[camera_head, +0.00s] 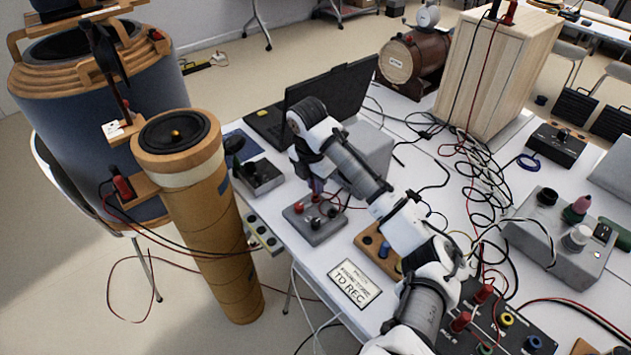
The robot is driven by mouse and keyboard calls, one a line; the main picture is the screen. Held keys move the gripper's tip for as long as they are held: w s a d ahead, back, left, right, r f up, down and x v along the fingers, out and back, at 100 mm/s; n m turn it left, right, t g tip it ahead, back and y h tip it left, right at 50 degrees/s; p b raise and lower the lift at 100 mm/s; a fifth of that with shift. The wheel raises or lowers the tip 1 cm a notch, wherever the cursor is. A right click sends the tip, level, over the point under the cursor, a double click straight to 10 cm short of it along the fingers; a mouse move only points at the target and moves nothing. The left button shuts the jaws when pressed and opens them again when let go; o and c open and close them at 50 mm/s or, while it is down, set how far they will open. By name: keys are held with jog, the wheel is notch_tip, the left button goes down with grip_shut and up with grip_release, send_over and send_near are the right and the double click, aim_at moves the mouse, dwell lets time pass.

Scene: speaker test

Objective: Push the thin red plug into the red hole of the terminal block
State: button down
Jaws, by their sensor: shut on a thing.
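A grey terminal block (318,236) with red and black terminals on its top sits near the left edge of the white table. My gripper (316,186) points down just above its back part. It is shut on a small, thin, reddish piece, which looks like the red plug (317,195). The plug's lower end is close to the block's top; I cannot tell whether it touches or has entered a hole. The red hole itself is too small to make out here.
An open laptop (335,95) and a grey box stand behind my gripper. A small wooden block (366,240) and a printed sign (354,284) lie to the right and front. Loose cables (470,185) cover the table's middle. A tall cardboard tube speaker (215,240) stands left.

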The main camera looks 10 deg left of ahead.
jog(key=shift+f+b, duration=0.45)
jog(key=shift+f, duration=0.4)
dwell(0.3)
jog(key=c, duration=1.3)
grip_release()
jog(key=shift+c, duration=0.2)
jog(key=shift+r+p, duration=3.05)
jog(key=shift+r, duration=0.75)
jog(key=shift+a, duration=0.1)
